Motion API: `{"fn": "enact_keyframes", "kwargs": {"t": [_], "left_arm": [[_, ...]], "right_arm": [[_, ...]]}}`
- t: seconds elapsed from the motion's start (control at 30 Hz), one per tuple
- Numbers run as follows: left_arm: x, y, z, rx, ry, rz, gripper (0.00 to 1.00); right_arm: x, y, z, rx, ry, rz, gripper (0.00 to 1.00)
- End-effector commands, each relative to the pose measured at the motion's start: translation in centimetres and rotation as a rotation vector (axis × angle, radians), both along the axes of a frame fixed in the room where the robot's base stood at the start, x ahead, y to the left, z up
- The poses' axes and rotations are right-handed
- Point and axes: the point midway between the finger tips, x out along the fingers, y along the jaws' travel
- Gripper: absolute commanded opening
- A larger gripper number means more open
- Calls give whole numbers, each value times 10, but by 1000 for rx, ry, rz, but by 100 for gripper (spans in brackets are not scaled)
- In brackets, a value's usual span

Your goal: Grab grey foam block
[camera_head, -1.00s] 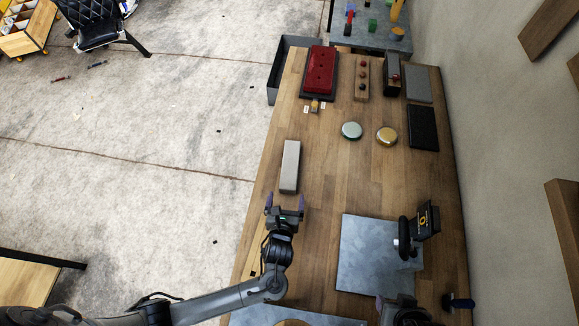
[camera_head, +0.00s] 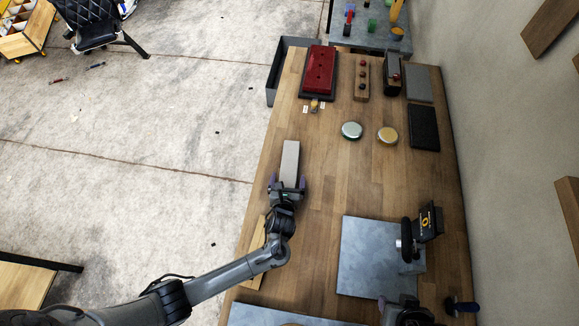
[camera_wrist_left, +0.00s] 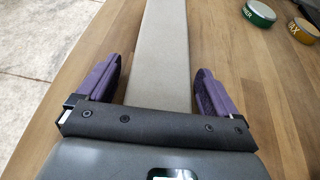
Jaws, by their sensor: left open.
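The grey foam block (camera_head: 290,160) lies lengthwise on the wooden workbench near its left edge. My left gripper (camera_head: 288,181) is open, with its two purple fingers on either side of the block's near end. In the left wrist view the foam block (camera_wrist_left: 164,50) runs away between the open fingers (camera_wrist_left: 157,85), with a gap on each side. The gripper body hides the block's near end. My right gripper (camera_head: 404,312) shows only partly at the bottom edge, and its fingers cannot be made out clearly.
A green tin (camera_head: 351,130) and a yellow tin (camera_head: 387,135) stand right of the block. A red block on a dark tray (camera_head: 319,72) is farther back. A grey metal plate (camera_head: 365,262) with a black device (camera_head: 425,222) lies front right. The bench's middle is clear.

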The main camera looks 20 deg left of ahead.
Motion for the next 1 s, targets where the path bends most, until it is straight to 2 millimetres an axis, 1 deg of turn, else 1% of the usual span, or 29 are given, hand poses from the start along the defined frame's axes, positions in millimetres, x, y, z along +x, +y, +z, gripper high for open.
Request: {"fn": "enact_keyframes", "kwargs": {"t": [0.17, 0.27, 0.53, 0.83, 1.0], "left_arm": [[0, 0, 0, 0, 0, 0, 94], [0, 0, 0, 0, 0, 0, 80], [0, 0, 0, 1, 0, 0, 38], [0, 0, 2, 1, -1, -1, 38], [0, 0, 11, 1, -2, 0, 38]], "right_arm": [[0, 1, 0, 4, 1, -3, 48], [0, 2, 0, 7, 0, -4, 48], [0, 2, 0, 11, 1, -7, 48], [0, 2, 1, 9, 0, -6, 48], [0, 1, 4, 6, 1, -3, 48]]}}
